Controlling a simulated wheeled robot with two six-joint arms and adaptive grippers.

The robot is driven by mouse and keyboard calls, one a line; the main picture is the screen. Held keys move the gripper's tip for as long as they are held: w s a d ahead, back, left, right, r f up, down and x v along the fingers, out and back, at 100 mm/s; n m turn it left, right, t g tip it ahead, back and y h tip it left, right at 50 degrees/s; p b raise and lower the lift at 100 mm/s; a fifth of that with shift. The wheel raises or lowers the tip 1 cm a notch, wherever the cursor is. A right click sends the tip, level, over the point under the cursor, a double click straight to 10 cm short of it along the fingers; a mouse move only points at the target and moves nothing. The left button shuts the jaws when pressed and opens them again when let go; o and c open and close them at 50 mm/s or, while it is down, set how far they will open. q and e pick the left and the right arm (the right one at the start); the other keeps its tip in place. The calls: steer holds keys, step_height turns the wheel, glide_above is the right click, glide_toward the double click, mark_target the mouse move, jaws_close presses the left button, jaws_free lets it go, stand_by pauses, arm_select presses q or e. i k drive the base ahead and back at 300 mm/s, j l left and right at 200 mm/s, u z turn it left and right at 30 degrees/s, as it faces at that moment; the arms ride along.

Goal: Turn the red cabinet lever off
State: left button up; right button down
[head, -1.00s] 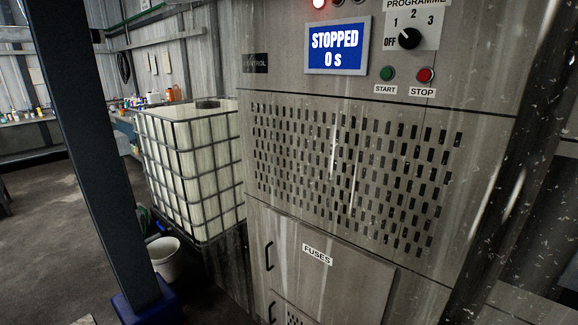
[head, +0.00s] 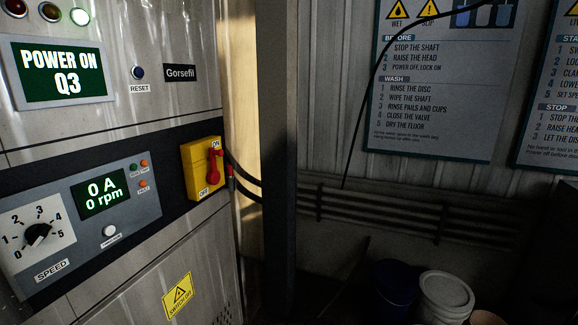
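The red cabinet lever (head: 213,166) sits on a yellow switch plate (head: 194,172) at the right edge of the grey cabinet front. The plate is marked ON at the top and OFF at the lower left. The lever stands roughly upright, with its top end by the ON mark. A green display (head: 62,73) above left reads POWER ON Q3. A smaller display (head: 100,196) reads 0 A and 0 rpm. Neither of my grippers is in view.
A dark vertical post (head: 276,150) stands just right of the cabinet. A speed dial (head: 38,234) is at the lower left. A blue drum (head: 392,288) and a white lidded pail (head: 445,297) stand low at the right. Instruction posters (head: 445,75) hang on the wall.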

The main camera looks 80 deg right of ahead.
mark_target(213, 176)
steer(key=z, duration=2.15)
